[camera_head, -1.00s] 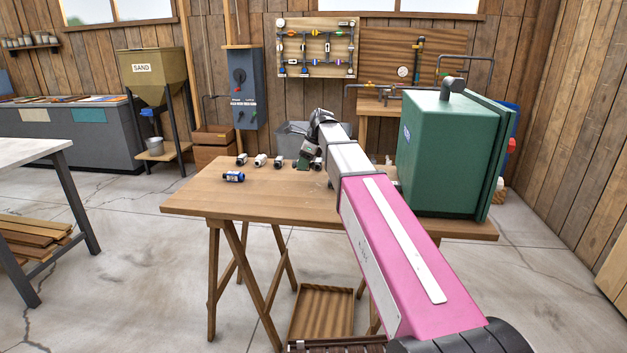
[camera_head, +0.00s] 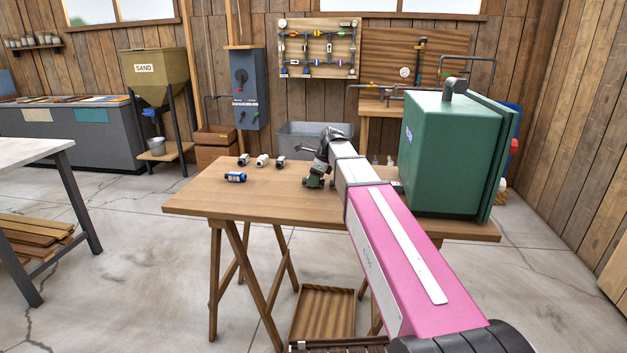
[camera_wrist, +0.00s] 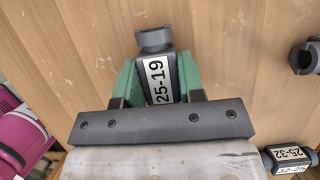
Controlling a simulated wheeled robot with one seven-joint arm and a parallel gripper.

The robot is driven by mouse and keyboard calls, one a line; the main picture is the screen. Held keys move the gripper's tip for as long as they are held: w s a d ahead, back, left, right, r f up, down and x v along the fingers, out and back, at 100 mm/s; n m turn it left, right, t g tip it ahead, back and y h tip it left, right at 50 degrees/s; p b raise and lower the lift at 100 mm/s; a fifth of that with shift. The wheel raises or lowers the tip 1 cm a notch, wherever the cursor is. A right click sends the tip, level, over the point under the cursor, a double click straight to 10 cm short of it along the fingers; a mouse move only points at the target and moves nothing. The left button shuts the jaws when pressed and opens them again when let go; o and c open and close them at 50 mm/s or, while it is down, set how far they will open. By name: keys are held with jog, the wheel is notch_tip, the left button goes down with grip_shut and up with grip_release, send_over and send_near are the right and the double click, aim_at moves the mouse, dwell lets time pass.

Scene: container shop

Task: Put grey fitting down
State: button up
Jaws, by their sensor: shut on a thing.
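The grey fitting (camera_wrist: 154,42), with a white label reading 25-19, is between the green jaws of my gripper (camera_wrist: 156,78) in the wrist view. The jaws press on both its sides. In the head view my gripper (camera_head: 319,182) points down over the middle of the wooden table (camera_head: 250,198), left of the green cabinet. The held fitting is hard to make out there. I cannot tell whether it touches the tabletop.
Several other fittings stand on the table, including a white-and-dark one (camera_head: 262,160) and a blue one (camera_head: 235,177). The green cabinet (camera_head: 450,155) stands at the table's right.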

jog(key=shift+f, duration=0.15)
jog(key=o, duration=1)
jog(key=v, duration=1.2)
jog(key=shift+a, duration=0.1)
